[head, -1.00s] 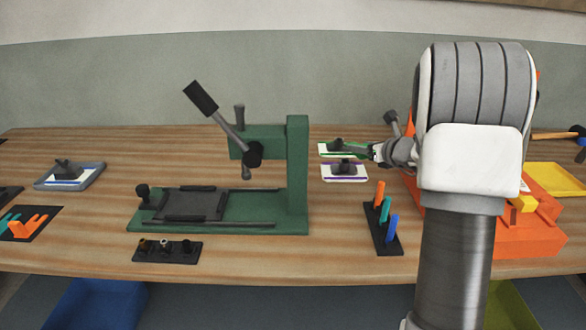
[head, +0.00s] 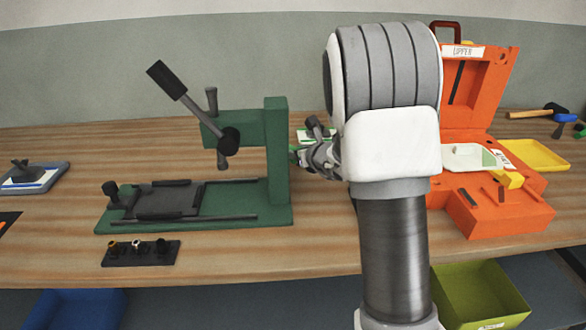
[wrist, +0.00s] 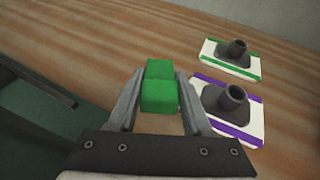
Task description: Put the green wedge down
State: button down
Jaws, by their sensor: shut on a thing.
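The green wedge (wrist: 159,90) is between the fingers of my gripper (wrist: 158,100) in the wrist view, and the gripper is shut on it. It appears as a green block with a stepped top, with bare wooden table beyond it. In the head view my gripper (head: 297,155) is just right of the green press, and only a bit of green shows at its tip. My arm hides much of the table behind it. I cannot tell how high the wedge is above the table.
A green-striped plate (wrist: 231,58) and a purple-striped plate (wrist: 228,108), each with a dark fitting, lie right of the gripper. The green press (head: 278,160) stands left. An orange case (head: 495,210) and a yellow tray (head: 535,154) are at the right. Open wood lies beyond the wedge.

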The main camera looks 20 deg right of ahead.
aim_at(293, 172)
jog(key=shift+a+f, duration=0.25)
jog(key=shift+f, duration=0.2)
jog(key=shift+f+b, duration=0.6)
jog(key=shift+f, duration=1.05)
jog(key=shift+f+b, duration=0.25)
jog(key=shift+b, duration=0.05)
jog(key=shift+c, duration=1.7)
grip_release()
jog(key=shift+r, duration=0.1)
jog(key=shift+r, duration=0.1)
